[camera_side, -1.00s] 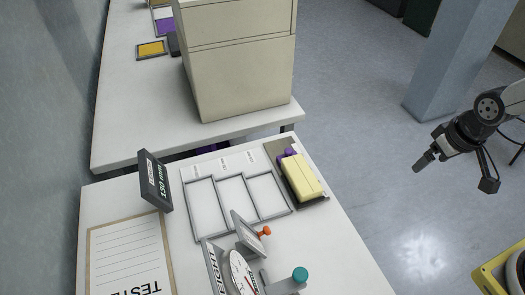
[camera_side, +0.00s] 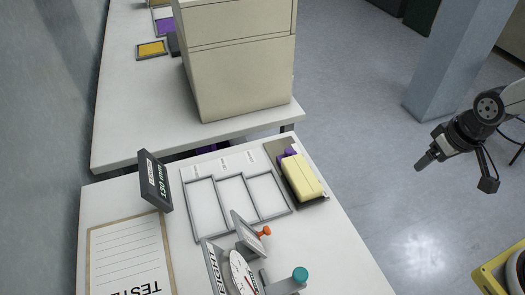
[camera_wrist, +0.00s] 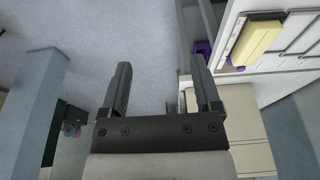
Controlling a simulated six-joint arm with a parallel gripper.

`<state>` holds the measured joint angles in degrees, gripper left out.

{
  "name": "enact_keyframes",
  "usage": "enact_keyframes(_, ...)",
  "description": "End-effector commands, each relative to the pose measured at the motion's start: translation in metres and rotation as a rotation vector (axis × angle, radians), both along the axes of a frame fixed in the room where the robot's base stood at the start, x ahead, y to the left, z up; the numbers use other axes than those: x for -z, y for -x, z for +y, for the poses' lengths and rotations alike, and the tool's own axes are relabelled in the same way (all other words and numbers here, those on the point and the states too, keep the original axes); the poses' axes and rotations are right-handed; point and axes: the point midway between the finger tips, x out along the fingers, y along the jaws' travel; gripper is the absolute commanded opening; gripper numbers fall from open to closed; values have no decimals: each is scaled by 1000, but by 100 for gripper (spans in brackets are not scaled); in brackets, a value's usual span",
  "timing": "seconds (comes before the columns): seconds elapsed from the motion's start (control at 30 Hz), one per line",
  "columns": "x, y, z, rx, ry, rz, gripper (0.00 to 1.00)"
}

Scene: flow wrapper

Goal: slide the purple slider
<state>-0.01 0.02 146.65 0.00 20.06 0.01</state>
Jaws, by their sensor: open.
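The purple slider (camera_side: 288,153) shows in the side view as a small purple part at the far end of a dark plate on the table's right side, partly hidden by a pale yellow block (camera_side: 302,178). In the wrist view a purple part (camera_wrist: 234,68) shows beside the yellow block (camera_wrist: 258,42). My gripper (camera_side: 423,164) hangs over the floor, well to the right of the table and apart from everything. In the wrist view my gripper (camera_wrist: 158,75) has its two fingers spread with nothing between them.
The white table (camera_side: 345,250) holds a three-section grey frame (camera_side: 217,201), a black display (camera_side: 154,181), an orange-knobbed part (camera_side: 264,231), a dial (camera_side: 241,274) and a teal knob (camera_side: 300,274). A large beige cabinet (camera_side: 240,70) stands behind. Open floor lies between table and gripper.

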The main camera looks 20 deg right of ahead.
Motion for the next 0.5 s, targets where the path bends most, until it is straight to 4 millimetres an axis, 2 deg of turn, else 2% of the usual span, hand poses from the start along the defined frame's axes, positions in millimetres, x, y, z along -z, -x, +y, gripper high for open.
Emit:
enact_keyframes(0.17,-1,-9,3,-1,-2,5,69)
enact_keyframes(0.27,-2,-21,7,-3,-4,13,69)
enact_keyframes(0.5,-4,-71,28,-5,-14,48,69)
